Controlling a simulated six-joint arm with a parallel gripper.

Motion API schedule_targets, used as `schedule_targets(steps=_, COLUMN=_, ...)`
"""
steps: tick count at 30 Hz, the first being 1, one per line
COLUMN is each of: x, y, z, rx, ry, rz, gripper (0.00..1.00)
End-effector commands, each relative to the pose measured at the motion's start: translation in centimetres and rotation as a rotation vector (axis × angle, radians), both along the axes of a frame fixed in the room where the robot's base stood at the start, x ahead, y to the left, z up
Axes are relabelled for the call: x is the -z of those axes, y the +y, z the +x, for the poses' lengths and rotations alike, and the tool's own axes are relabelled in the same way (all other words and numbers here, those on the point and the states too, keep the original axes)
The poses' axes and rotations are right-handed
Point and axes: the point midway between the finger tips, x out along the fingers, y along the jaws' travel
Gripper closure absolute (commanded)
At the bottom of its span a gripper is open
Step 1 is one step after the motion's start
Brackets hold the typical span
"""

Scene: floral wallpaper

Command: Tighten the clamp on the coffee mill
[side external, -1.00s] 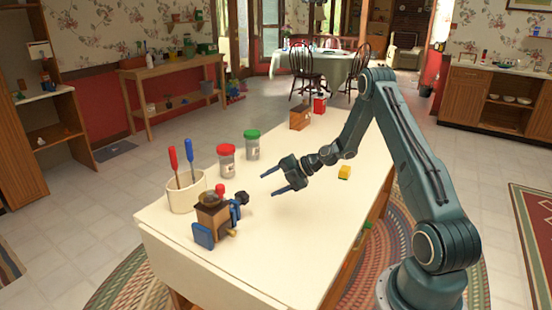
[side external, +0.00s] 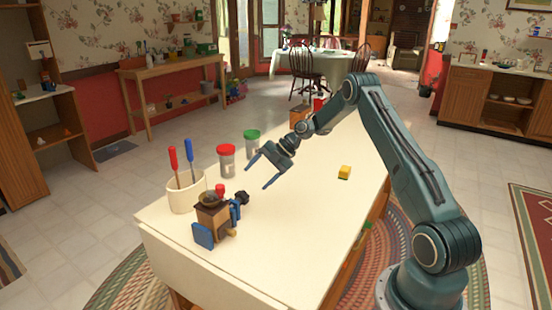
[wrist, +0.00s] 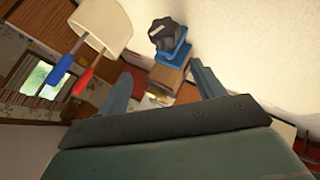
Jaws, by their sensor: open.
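The coffee mill (side external: 212,214) is a small brown wooden box with a dark round top, standing on the near left part of the table. Its clamp (side external: 235,211) is blue, with a black knob (side external: 242,197) on the right side. Another blue plate (side external: 203,236) sits at its front. My gripper (side external: 257,177) is open and empty, above the table, to the right of and beyond the mill, apart from it. In the wrist view, the mill (wrist: 166,76), blue clamp (wrist: 176,52) and black knob (wrist: 163,33) show ahead, roughly between my fingers.
A cream holder (side external: 187,198) with red and blue screwdrivers stands left of the mill. A red-lidded jar (side external: 226,163) and a green-lidded jar (side external: 252,142) stand behind. A yellow block (side external: 344,171) lies to the right. The near right tabletop (side external: 290,235) is clear.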

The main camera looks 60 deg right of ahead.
Motion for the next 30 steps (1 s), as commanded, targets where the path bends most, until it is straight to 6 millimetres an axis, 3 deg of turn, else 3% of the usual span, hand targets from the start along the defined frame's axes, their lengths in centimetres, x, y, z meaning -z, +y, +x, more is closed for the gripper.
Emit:
schedule_targets(steps=15, x=-4.3, y=-0.9, z=2.5, rx=0.056, ry=0.409, rz=-0.148, gripper=0.32)
schedule_targets(steps=30, x=-4.6, y=-1.0, z=2.6, rx=0.084, ry=0.454, rz=-0.174, gripper=0.32)
